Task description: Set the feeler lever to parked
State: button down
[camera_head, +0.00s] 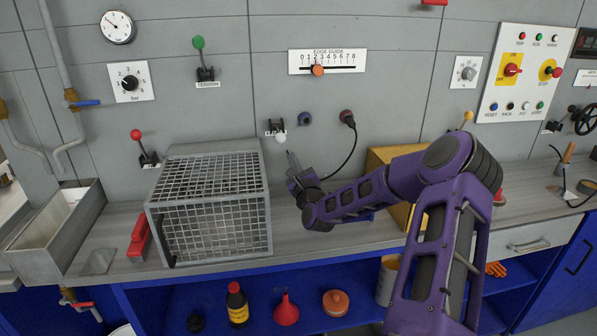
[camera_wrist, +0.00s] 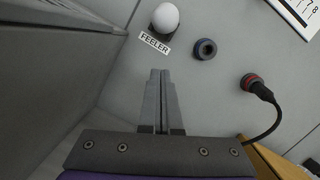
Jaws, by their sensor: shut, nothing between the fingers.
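The feeler lever shows in the head view as a white ball knob (camera_head: 281,138) on a small dark bracket (camera_head: 276,126) on the grey wall panel. In the wrist view its white knob (camera_wrist: 165,17) is at the top, above the FEELER label (camera_wrist: 155,43), and hides most of the bracket. The knob hangs low in the head view, below the bracket. My gripper (camera_head: 291,155) is shut and empty, just below the knob and apart from it. In the wrist view my gripper's fingertips (camera_wrist: 160,73) are together and point toward the label.
A wire cage (camera_head: 213,210) stands on the bench left of my gripper. A dark round socket (camera_head: 305,118) and a red-ringed plug (camera_head: 347,117) with a hanging black cable are right of the lever. A yellow-brown box (camera_head: 385,157) stands behind my arm.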

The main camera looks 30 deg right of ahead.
aim_at(279, 134)
jog(key=shift+w+a+r, duration=0.1)
jog(key=shift+a+r, duration=0.3)
jog(key=shift+r, duration=0.45)
jog(key=shift+a+r, duration=0.35)
jog(key=shift+r, duration=0.45)
jog(key=shift+r, duration=0.1)
jog(key=shift+r+p, duration=0.25)
jog(key=shift+p, duration=0.1)
